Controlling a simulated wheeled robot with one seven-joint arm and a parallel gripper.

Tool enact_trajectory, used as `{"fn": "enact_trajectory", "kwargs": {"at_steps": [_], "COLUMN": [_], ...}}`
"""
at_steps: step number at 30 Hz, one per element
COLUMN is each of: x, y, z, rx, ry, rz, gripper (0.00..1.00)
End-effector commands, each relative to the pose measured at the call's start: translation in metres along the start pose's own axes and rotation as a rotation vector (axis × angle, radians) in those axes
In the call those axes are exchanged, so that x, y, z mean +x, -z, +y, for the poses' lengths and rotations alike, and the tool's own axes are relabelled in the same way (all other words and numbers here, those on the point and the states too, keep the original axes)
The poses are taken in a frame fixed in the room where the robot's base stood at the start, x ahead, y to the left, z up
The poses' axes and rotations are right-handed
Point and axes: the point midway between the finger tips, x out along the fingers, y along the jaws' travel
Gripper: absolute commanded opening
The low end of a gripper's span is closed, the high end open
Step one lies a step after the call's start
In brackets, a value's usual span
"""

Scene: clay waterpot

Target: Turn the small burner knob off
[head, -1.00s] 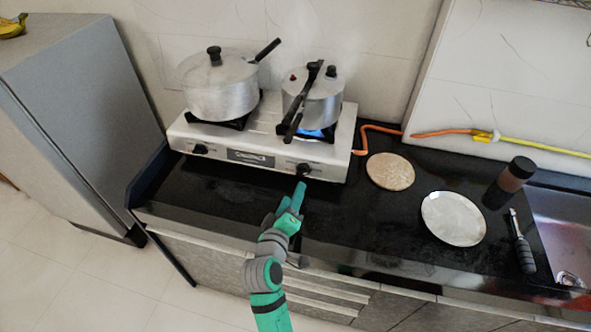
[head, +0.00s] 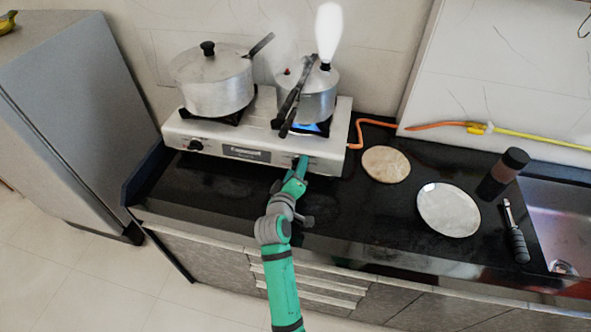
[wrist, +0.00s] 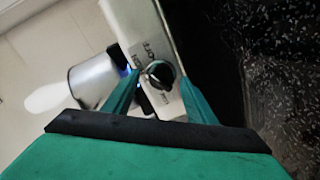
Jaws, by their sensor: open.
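The silver gas stove (head: 232,138) stands on the black counter. Its right burner, under the pressure cooker (head: 317,98), shows a blue flame (head: 322,127). The black knob (wrist: 160,74) for that side is on the front panel and is mostly hidden behind my gripper in the head view. My gripper (head: 301,163) is at the front panel. In the wrist view my gripper (wrist: 160,84) is open, with one green finger on each side of the knob. I cannot tell whether the fingers touch it.
A lidded pot (head: 212,85) sits on the left burner, above the left knob (head: 195,145). White steam (head: 329,32) rises from the cooker. An orange hose (head: 360,131), a round board (head: 386,164) and a plate (head: 448,210) are to the right. The counter left of my arm is clear.

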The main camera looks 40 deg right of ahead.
Motion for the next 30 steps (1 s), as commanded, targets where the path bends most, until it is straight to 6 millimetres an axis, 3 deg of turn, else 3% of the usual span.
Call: {"fn": "enact_trajectory", "kwargs": {"at_steps": [5,10,11,17,30], "x": [0.0016,0.0015,0.0013,0.0007,-0.0002], "y": [-0.0013,-0.001,-0.0009,-0.0002,0.0011], "z": [0.0004,0.0005,0.0006,0.0014,0.0029], "rx": [0.0,0.0,0.0,0.026,0.395], "ry": [0.0,0.0,-0.001,-0.002,-0.001], "rz": [-0.002,-0.002,-0.002,0.0,0.003], "gripper": [0.52,0.13,0.1,0.11,0.11]}}
